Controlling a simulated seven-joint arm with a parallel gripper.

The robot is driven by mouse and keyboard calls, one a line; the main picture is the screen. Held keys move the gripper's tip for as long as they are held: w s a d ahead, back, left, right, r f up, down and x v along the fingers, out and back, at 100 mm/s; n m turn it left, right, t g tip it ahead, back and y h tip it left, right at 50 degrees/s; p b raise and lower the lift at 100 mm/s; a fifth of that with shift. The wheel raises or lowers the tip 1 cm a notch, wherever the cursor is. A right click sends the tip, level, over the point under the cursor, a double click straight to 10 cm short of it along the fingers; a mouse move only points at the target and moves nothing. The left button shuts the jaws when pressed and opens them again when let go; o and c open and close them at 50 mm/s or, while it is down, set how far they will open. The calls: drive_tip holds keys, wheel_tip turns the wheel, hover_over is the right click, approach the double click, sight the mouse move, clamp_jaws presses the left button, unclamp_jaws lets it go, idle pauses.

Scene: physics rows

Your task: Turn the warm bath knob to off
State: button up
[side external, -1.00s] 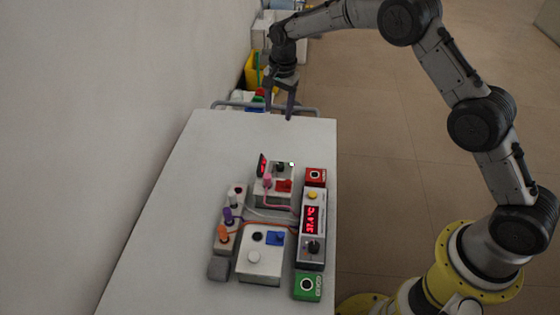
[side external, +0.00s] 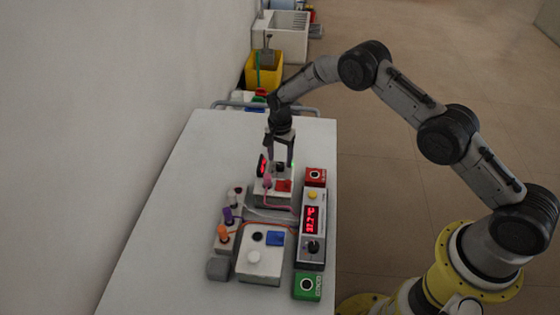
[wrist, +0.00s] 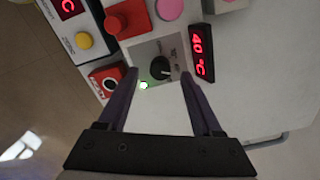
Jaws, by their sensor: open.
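The warm bath box (side external: 262,196) is a pale box at the far end of the group of devices. Its black knob (wrist: 160,68) shows in the wrist view on a grey plate, and its display (wrist: 197,53) reads 40 °C in red. A small lamp (wrist: 143,86) beside the knob is lit. My gripper (wrist: 158,76) is open, pointing down, with its fingers on either side of the knob. In the side external view my gripper (side external: 280,162) is over the box. I cannot tell whether the fingers touch the knob.
A red square (side external: 284,186) and a pink part (side external: 267,181) sit close to the knob. A long panel (side external: 313,220) with a red display, a red box (side external: 316,177), a green box (side external: 307,286) and a white box (side external: 260,262) stand nearby. The table's left side is clear.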

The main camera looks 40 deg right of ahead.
drive_tip(key=shift+f, duration=1)
clamp_jaws()
